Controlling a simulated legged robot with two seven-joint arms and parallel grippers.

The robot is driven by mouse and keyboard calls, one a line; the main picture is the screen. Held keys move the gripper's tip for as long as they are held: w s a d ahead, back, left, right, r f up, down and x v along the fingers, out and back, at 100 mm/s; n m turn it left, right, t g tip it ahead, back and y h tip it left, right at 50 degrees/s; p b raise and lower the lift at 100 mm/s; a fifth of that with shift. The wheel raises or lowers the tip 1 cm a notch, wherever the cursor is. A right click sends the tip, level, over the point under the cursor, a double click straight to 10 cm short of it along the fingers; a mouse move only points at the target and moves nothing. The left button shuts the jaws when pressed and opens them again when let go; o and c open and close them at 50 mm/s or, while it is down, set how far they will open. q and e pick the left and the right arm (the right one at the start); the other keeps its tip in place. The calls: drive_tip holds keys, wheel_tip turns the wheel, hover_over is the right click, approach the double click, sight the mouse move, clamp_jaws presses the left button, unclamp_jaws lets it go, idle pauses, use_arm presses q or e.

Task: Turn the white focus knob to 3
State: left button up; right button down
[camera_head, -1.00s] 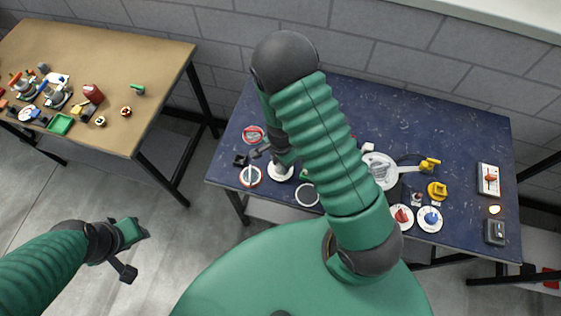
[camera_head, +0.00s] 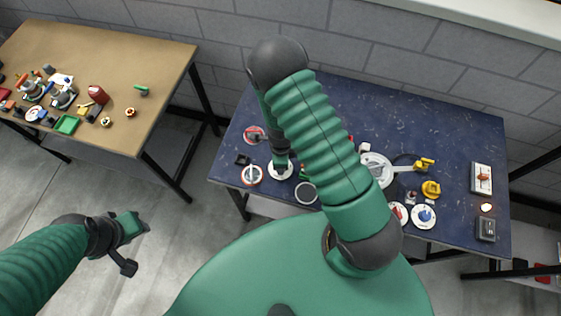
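A round white dial (camera_head: 280,172) lies on the blue table (camera_head: 420,105), left of the table's middle; I take it for the focus knob. My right gripper (camera_head: 281,163) points down over this dial. It hides the dial's centre, and I cannot make out its fingers, the knob's setting or any contact. My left gripper (camera_head: 140,248) is open and empty over the floor, left of the blue table, with its two fingers spread apart.
Dials with red rims (camera_head: 251,175), a grey-rimmed ring (camera_head: 306,193) and a blue-knobbed dial (camera_head: 424,216) are nearby. A large white wheel (camera_head: 376,170), yellow valves (camera_head: 431,189) and a switch plate (camera_head: 482,179) stand to the right. A brown table (camera_head: 130,60) is at left.

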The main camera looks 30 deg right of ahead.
drive_tip(key=shift+w+r+m, duration=0.1)
drive_tip(key=shift+w+m, duration=0.1)
drive_tip(key=shift+m, duration=0.1)
drive_tip(key=c, duration=1)
unclamp_jaws()
drive_tip(key=shift+s, duration=0.1)
wheel_tip(320, 180, up, 17)
drive_tip(key=p, duration=0.3)
drive_tip(key=shift+f, duration=0.2)
